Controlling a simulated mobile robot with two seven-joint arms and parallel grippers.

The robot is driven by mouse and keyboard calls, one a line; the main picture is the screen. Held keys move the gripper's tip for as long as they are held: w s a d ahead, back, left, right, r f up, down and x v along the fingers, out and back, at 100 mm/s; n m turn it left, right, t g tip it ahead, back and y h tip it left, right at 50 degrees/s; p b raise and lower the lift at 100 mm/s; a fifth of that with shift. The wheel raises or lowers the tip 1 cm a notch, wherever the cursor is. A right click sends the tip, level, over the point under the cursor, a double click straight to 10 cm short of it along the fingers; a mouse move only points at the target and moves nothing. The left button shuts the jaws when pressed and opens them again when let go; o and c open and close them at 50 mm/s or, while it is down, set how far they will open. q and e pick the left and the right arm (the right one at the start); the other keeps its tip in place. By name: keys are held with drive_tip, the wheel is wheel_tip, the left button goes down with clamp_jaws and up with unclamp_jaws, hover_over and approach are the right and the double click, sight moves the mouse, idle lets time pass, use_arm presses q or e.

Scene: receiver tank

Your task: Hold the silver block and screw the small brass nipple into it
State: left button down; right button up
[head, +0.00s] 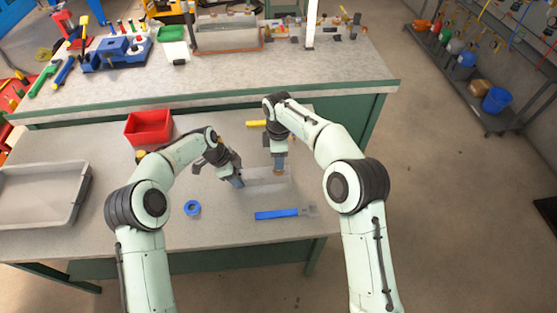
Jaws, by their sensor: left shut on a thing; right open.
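The silver block (262,187) is a pale flat shape on the near workbench, hard to tell from the grey top. My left gripper (237,181) comes down tilted at the block's left end and is shut on it. My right gripper (279,169) points straight down over the block's right part and is open. A small brownish spot (279,173) shows at its fingertips. It may be the brass nipple, but it is too small to tell, and I cannot tell whether it touches the block.
A blue-handled wrench (280,213) and a blue ring (193,208) lie in front of the block. A red bin (149,128) and a grey tray (42,193) stand to the left. A yellow-handled object (256,123) lies behind. The bench's front left is clear.

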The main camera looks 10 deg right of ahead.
drive_tip(key=shift+r, duration=2)
use_arm(q)
drive_tip(key=shift+c, duration=1.6)
unclamp_jaws()
use_arm(e)
drive_tip(key=shift+w+r+p, duration=0.35)
drive_tip(key=shift+r+p, duration=0.05)
drive_tip(key=shift+r, duration=0.3)
use_arm(q)
drive_tip(key=v, duration=1.3)
drive_tip(key=shift+r, duration=0.2)
